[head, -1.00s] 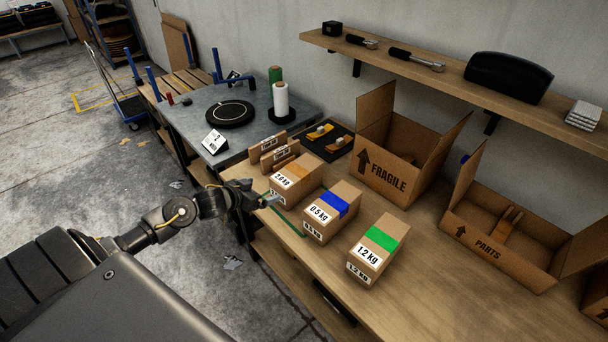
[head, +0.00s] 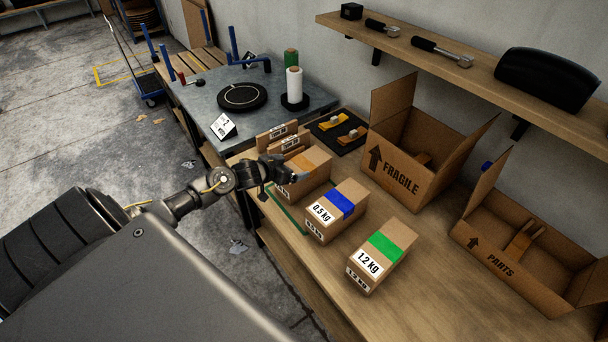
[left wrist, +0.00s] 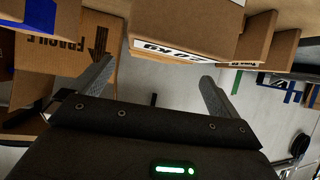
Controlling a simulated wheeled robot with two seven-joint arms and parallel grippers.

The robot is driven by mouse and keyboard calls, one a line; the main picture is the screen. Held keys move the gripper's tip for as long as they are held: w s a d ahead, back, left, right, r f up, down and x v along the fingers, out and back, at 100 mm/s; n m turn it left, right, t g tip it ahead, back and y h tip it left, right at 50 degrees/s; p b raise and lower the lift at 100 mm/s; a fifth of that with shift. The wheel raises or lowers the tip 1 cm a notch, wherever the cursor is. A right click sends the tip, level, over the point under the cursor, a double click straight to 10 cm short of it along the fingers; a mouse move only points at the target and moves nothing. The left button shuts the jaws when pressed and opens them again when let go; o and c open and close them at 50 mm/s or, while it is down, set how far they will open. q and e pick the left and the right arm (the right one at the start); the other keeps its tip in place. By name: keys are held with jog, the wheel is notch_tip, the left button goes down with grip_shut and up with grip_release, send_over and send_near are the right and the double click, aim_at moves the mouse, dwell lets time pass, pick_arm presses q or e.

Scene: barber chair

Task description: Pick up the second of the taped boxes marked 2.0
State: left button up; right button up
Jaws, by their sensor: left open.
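In the left wrist view the box (left wrist: 187,22) shows upside down at the top, with a label that reads 2.0 kg. My left gripper (left wrist: 157,71) is open and empty, its two fingers pointing at the label side of the box, with a gap between. No second box marked 2.0 can be made out. My right gripper is not in view.
Right of it stand a blue-taped 0.5 kg box (head: 337,211) and a green-taped 1.2 kg box (head: 381,258). Smaller labelled cartons (head: 277,137) stand close behind. An open FRAGILE carton (head: 405,181) and a PARTS carton (head: 505,255) stand against the wall. A shelf (head: 400,51) overhangs the back.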

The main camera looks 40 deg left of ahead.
aim_at(304, 162)
pick_arm(q)
jog(key=shift+w+f, duration=0.1)
jog(key=shift+w, duration=0.1)
jog(key=shift+p+x, duration=0.55)
jog(key=shift+x, duration=1.85)
jog(key=shift+s+f, duration=0.15)
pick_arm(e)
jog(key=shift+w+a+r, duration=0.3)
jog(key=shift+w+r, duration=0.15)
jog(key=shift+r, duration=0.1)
pick_arm(q)
jog(key=c, duration=1.7)
jog(key=shift+w+r, duration=0.2)
jog(key=shift+r, duration=0.2)
jog(key=shift+c, duration=0.6)
jog(key=shift+f, duration=0.1)
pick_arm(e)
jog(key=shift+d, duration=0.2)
